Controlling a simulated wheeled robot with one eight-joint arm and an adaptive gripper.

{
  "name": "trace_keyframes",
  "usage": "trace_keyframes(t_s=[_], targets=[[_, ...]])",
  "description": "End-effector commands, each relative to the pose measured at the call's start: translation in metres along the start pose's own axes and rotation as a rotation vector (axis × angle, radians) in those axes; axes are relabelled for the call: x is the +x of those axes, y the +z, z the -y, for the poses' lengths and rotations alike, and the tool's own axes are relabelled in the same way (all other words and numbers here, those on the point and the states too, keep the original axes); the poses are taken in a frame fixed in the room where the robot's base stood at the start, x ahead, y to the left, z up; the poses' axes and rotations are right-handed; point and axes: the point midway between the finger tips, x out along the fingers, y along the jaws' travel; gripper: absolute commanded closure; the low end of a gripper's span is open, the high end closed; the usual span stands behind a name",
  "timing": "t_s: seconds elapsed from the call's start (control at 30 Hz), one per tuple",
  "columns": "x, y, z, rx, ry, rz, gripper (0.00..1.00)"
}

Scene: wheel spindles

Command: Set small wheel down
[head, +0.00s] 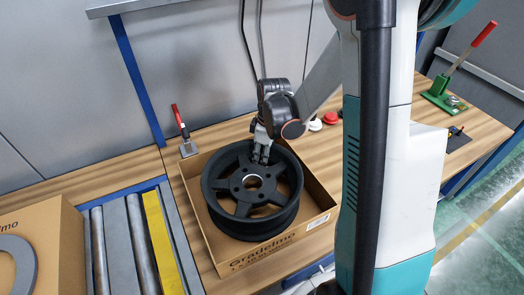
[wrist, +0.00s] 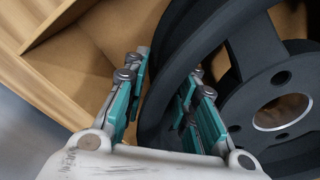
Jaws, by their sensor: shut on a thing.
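The small wheel (head: 252,190) is a dark grey spoked wheel with a round centre hole, in the head view. It lies face up within the open cardboard box (head: 318,213); whether it touches the box floor cannot be told. My gripper (head: 262,158) is at the wheel's far rim, coming from above. In the wrist view my gripper (wrist: 163,100) has its two teal fingers on either side of the wheel's rim, shut on it. The wheel (wrist: 232,75) also shows there with its spokes and hub. The part of the rim between the fingers is partly hidden.
The box stands on a wooden workbench (head: 415,178). A roller conveyor (head: 125,240) with a yellow strip lies to the left, beside another cardboard box (head: 62,235). Red-handled clamps stand behind the box (head: 182,130) and at the right (head: 455,75). Red and white buttons (head: 330,118) sit behind my arm.

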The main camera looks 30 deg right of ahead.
Motion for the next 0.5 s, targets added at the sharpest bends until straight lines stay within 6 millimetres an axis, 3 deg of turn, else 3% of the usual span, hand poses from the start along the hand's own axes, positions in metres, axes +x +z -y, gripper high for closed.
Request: trace_keyframes(t_s=[0.13, 0.47, 0.5], targets=[[0.0169, 0.0019, 0.0002, 0.000, -0.001, 0.000, 1.00], [0.0179, 0.0022, 0.0004, 0.000, -0.002, 0.000, 1.00], [0.0184, 0.0022, -0.0001, 0.000, 0.000, 0.000, 0.70]])
